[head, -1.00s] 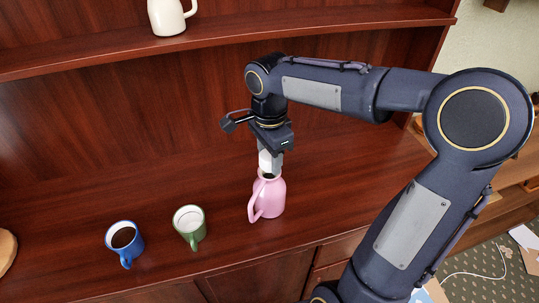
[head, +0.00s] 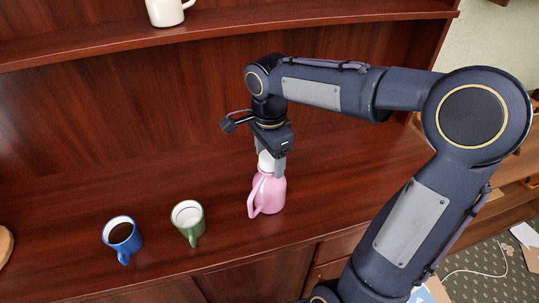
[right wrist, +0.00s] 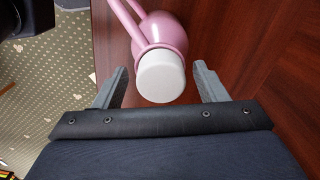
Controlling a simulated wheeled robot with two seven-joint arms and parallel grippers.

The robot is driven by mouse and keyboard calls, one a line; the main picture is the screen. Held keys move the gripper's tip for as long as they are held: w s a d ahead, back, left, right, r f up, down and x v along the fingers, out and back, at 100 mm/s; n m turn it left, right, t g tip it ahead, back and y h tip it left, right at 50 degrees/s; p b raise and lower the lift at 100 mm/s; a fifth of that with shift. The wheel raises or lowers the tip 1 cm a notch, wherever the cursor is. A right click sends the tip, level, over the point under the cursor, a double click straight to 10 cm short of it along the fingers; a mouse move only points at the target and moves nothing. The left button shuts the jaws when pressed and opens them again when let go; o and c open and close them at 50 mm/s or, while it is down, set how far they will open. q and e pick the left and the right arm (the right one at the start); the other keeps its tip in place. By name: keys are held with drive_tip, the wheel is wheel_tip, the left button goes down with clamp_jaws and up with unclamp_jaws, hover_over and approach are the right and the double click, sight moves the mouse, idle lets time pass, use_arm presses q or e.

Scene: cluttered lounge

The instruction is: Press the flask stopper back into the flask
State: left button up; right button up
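The pink flask (head: 268,195) stands upright on the wooden cabinet top, its handle toward the left. The white stopper (head: 266,160) sits at the flask's mouth; how deep it sits I cannot tell. My right gripper (head: 272,166) is above the flask, pointing down, its fingers on either side of the stopper. In the right wrist view, the fingers are spread with gaps beside the stopper (right wrist: 160,78), and the flask (right wrist: 163,32) is beyond it. My left gripper is not in view.
A green mug (head: 188,222) and a blue mug (head: 122,238) with dark liquid stand left of the flask. A cream mug (head: 166,10) is on the upper shelf (head: 230,36). The cabinet top behind the mugs is clear.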

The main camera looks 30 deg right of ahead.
wheel_tip(320, 180, up, 8)
drive_tip(key=shift+f, duration=0.1)
idle(0.6)
idle(0.3)
drive_tip(key=s+a+f+n+t+y, duration=0.1)
drive_tip(key=s+f+n+t, duration=0.1)
drive_tip(key=s+n, duration=0.3)
drive_tip(key=s+a+f+n+t+y, duration=0.1)
drive_tip(key=s+f+n, duration=0.3)
drive_tip(key=s+n, duration=0.1)
drive_tip(key=s+a+f+n+t+y, duration=0.1)
drive_tip(key=s+a+f+n+t, duration=0.1)
drive_tip(key=s+n, duration=0.4)
drive_tip(key=shift+s+a+f+t+y, duration=0.1)
drive_tip(key=shift+s+f+t+y, duration=0.2)
drive_tip(key=shift+s+f+y, duration=0.15)
